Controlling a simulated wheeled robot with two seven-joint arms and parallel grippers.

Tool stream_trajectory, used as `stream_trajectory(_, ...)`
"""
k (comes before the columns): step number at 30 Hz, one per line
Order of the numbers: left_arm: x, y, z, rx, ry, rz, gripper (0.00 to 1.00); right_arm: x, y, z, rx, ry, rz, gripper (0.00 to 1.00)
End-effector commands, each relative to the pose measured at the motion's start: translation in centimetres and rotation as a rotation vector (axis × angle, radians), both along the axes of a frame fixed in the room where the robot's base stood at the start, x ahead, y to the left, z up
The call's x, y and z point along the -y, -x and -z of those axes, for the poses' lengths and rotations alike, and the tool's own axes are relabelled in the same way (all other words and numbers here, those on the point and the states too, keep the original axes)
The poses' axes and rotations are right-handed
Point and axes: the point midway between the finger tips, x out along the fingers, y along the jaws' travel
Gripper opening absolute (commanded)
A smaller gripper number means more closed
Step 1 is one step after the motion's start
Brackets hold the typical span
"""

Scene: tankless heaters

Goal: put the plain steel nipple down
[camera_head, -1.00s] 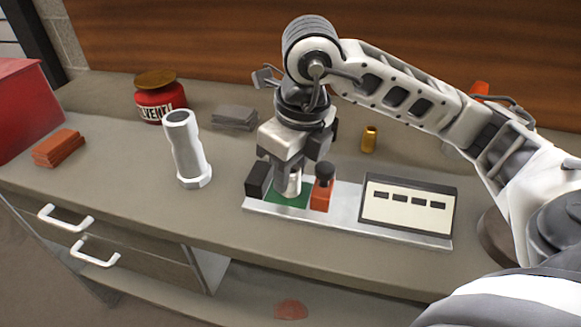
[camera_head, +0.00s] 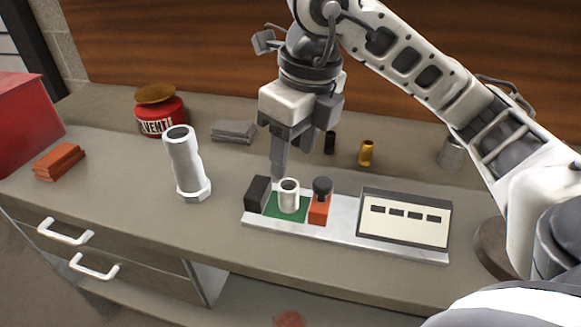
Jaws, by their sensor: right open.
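The plain steel nipple (camera_head: 289,197) is a short, light hollow cylinder. It stands upright on the green pad (camera_head: 271,212) of the light metal fixture plate (camera_head: 340,228), between a black block (camera_head: 257,194) and a red-orange block with a black knob (camera_head: 320,202). My right gripper (camera_head: 284,160) is open and empty, pointing down above and just behind the nipple, apart from it. My left gripper is not in view.
A labelled panel (camera_head: 405,218) fills the plate's right part. A tall white pipe fitting (camera_head: 187,165) stands to the left. Behind are a red solvent can (camera_head: 160,115), grey pads (camera_head: 234,131), a brass piece (camera_head: 366,153) and a black cylinder (camera_head: 330,143). Orange blocks (camera_head: 59,161) lie far left.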

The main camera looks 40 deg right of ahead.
Motion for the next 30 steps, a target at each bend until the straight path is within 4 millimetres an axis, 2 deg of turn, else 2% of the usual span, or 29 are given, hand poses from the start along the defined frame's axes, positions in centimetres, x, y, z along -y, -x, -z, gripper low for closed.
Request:
stream_trajectory(1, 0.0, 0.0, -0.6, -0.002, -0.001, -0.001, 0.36, 0.1, 0.1, -1.5, 0.004, 0.002, 0.004, 0.52)
stream_trajectory(3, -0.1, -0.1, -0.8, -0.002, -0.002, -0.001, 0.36, 0.2, 0.3, -2.6, 0.004, 0.001, 0.003, 0.52)
stream_trajectory(8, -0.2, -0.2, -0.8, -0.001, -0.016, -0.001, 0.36, 0.2, 0.5, -4.0, 0.001, 0.001, 0.002, 0.52)
stream_trajectory(30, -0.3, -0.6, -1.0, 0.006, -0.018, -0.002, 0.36, 0.2, 0.6, -4.1, -0.002, 0.001, 0.002, 0.52)
